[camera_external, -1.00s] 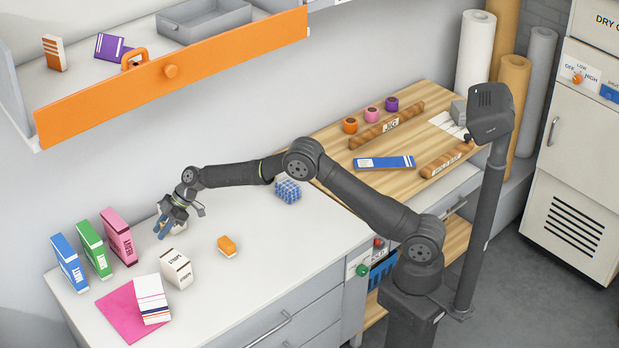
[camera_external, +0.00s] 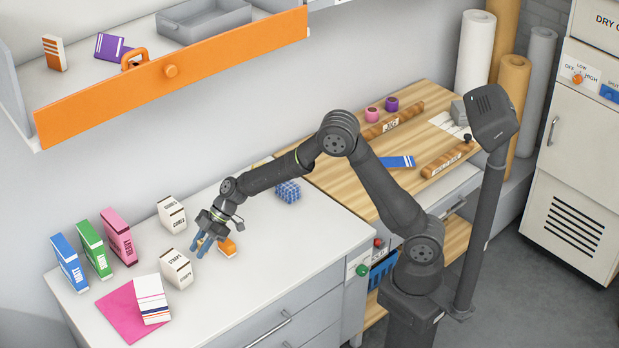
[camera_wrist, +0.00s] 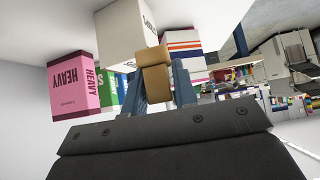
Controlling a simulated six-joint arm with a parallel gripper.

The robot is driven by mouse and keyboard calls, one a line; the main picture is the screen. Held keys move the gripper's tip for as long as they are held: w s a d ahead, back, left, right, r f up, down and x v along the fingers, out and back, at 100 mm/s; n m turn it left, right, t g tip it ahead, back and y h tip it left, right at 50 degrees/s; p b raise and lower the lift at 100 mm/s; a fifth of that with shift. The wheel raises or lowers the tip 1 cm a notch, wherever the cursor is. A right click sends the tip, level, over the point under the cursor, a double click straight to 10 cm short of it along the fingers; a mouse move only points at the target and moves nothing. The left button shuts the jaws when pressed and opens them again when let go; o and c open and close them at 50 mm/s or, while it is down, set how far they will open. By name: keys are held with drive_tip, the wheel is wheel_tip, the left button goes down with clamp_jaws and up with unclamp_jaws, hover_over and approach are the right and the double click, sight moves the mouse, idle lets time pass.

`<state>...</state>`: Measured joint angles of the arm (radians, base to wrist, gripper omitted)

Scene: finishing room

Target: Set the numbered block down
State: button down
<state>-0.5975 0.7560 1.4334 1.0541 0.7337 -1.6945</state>
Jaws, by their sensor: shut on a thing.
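My gripper (camera_external: 197,246) points down low over the white counter, behind the front cream box. In the wrist view, a small tan block (camera_wrist: 155,82) sits between the blue fingers of my gripper (camera_wrist: 160,92), which is shut on it. No number can be read on it. In the external view the held block cannot be made out clearly. An orange block with a white part (camera_external: 228,249) shows right beside the gripper on the counter; whether they touch I cannot tell.
Cream boxes (camera_external: 175,268) (camera_external: 172,214) stand close to the gripper. Pink (camera_external: 118,236), green (camera_external: 94,248) and blue (camera_external: 69,262) boxes stand at left. A striped white box (camera_external: 151,299) stands on a magenta sheet (camera_external: 118,310). The front right counter is clear.

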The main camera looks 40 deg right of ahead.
drive_tip(key=s+a+f, duration=0.2)
drive_tip(key=s+a, duration=0.1)
drive_tip(key=s+a+f, duration=0.2)
drive_tip(key=s+a, duration=0.1)
drive_tip(key=s+a+f, duration=0.2)
drive_tip(key=a+f, duration=0.1)
drive_tip(key=shift+s+a, duration=0.35)
drive_tip(key=shift+s, duration=0.05)
drive_tip(key=shift+a+f, duration=0.1)
drive_tip(key=shift+f, duration=2)
drive_tip(key=shift+f, duration=0.2)
drive_tip(key=c, duration=1.1)
unclamp_jaws()
drive_tip(key=shift+c, duration=0.2)
